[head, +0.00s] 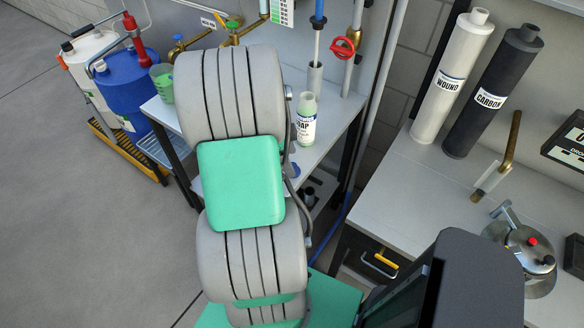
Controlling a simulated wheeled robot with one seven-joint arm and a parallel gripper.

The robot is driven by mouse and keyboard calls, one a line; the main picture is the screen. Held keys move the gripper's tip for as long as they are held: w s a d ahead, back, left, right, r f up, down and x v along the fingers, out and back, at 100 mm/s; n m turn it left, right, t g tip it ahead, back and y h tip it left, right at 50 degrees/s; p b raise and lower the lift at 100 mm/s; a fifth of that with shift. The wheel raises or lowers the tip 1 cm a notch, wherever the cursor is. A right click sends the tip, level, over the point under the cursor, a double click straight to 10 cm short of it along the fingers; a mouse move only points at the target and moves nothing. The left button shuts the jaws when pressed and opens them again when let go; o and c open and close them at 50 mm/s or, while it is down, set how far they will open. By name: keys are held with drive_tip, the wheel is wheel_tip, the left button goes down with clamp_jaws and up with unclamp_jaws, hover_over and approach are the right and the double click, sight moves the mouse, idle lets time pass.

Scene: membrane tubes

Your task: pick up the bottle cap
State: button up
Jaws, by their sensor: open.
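A bottle (307,120) with a pale green top part and a white label partly reading "AP" stands upright on the left grey table, just right of my arm. I cannot make out a separate bottle cap on it or on the table. My grey and green arm fills the middle of the head view and hides part of the left table. My gripper is not visible in this view.
The left table (330,128) holds a green cup (163,84) and pipework. The right table (400,205) carries a white tube (450,80), a black tube (492,95), a brass-handled tool (510,145) and a metal pot (528,255). Blue and white drums stand far left.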

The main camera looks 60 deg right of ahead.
drive_tip(key=x, duration=0.3)
drive_tip(key=shift+f, duration=0.35)
drive_tip(key=c, duration=1.4)
drive_tip(key=shift+r, duration=0.15)
drive_tip(key=shift+c, duration=0.2)
